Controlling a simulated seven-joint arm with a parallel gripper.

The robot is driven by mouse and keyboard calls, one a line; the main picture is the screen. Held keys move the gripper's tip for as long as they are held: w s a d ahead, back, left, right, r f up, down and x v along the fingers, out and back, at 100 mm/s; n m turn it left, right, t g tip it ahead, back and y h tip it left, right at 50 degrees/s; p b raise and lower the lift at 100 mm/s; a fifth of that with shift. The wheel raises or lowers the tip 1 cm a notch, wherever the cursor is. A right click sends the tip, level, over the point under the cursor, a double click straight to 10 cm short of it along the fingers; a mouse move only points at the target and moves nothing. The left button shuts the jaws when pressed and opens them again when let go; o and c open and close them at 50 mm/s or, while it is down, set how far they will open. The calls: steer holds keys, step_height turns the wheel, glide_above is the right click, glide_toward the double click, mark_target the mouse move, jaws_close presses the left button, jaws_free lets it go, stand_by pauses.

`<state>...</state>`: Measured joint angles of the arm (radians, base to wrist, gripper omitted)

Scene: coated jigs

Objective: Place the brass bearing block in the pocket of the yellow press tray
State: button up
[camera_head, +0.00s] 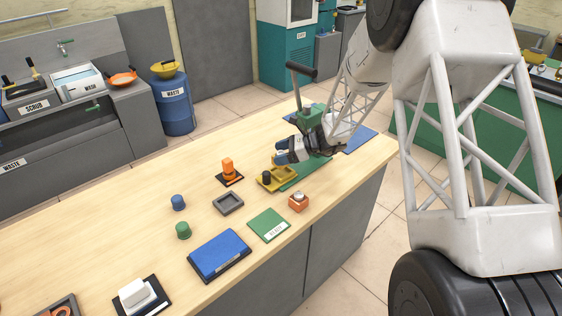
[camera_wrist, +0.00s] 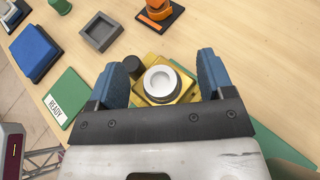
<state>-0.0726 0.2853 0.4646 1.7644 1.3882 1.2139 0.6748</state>
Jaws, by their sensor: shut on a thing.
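The yellow press tray (camera_head: 264,184) lies on the bench with a black knob (camera_head: 266,176) at its near left; its edge also shows in the wrist view (camera_wrist: 188,66). My gripper (camera_wrist: 165,78) is over the tray, with its blue fingers on both sides of the brass bearing block (camera_wrist: 148,99). The block has a round pale metal bearing on top and is held between the fingers. In the head view my gripper (camera_head: 283,153) is low above the tray's far side and hides the block. The pocket under the block is hidden, so I cannot tell whether the block touches the tray.
An orange block with a metal top (camera_head: 298,203) stands near the front edge. A grey square tray (camera_head: 228,203), an orange clamp-like piece (camera_head: 229,168) on a black plate and a green READY mat (camera_head: 268,222) lie nearby. A green press (camera_head: 310,118) stands behind my gripper.

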steer(key=shift+f, duration=1.75)
steer(key=shift+f, duration=0.1)
steer(key=o, duration=1.1)
steer(key=v, duration=1.2)
